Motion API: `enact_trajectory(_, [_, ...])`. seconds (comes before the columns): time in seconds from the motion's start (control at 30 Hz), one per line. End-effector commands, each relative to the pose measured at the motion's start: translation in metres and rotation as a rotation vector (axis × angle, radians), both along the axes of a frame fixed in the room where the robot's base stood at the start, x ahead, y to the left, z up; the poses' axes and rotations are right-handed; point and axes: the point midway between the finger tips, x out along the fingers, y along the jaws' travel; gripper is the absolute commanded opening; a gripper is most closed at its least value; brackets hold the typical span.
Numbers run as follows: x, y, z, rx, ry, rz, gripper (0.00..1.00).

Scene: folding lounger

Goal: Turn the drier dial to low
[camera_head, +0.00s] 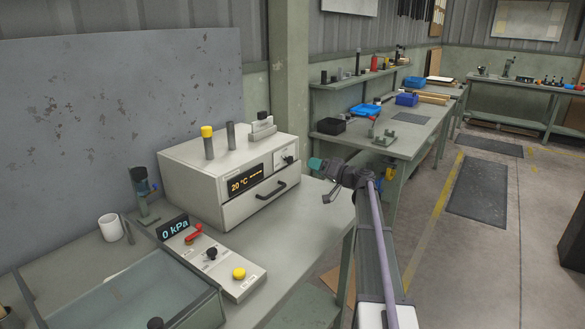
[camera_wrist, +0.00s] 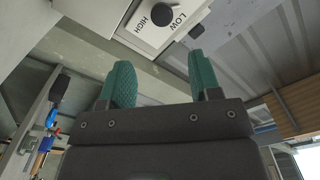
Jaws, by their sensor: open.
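The drier (camera_head: 225,175) is a white box on the bench with a lit display reading 20 °C. Its dial (camera_head: 289,159) is a small dark knob on the right of the front face. In the wrist view the dial (camera_wrist: 152,16) is at the top edge, with HIGH and LOW printed beside it; its pointer setting cannot be told. My gripper (camera_head: 316,164) is just right of the dial in the head view. In the wrist view its green fingers (camera_wrist: 162,80) are apart and empty, with the dial beyond them and no contact visible.
The drier's drawer handle (camera_head: 271,191) sticks out below its display. Yellow and grey cylinders stand on the drier. A control panel with a 0 kPa display (camera_head: 174,227) and a glass-topped tray (camera_head: 140,295) lie in front. Bare bench (camera_head: 310,220) lies right of the panel.

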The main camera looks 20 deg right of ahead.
Motion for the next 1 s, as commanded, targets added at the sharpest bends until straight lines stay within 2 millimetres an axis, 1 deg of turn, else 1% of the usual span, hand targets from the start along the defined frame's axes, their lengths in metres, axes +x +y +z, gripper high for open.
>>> enact_trajectory(0.13, [0.002, 0.003, 0.0, -0.009, -0.002, 0.003, 0.57])
enact_trajectory(0.23, [0.013, 0.01, 0.0, -0.009, -0.001, 0.007, 0.57])
enact_trajectory(0.5, [0.068, 0.041, 0.0, -0.008, 0.0, 0.009, 0.57])
enact_trajectory(0.63, [0.086, 0.052, 0.0, -0.009, 0.001, 0.008, 0.57])
enact_trajectory(0.73, [0.092, 0.056, -0.001, -0.009, 0.001, 0.008, 0.57])
enact_trajectory(0.97, [0.093, 0.057, 0.0, -0.008, 0.001, 0.007, 0.57])
enact_trajectory(1.0, [0.093, 0.057, 0.0, -0.008, 0.001, 0.007, 0.54])
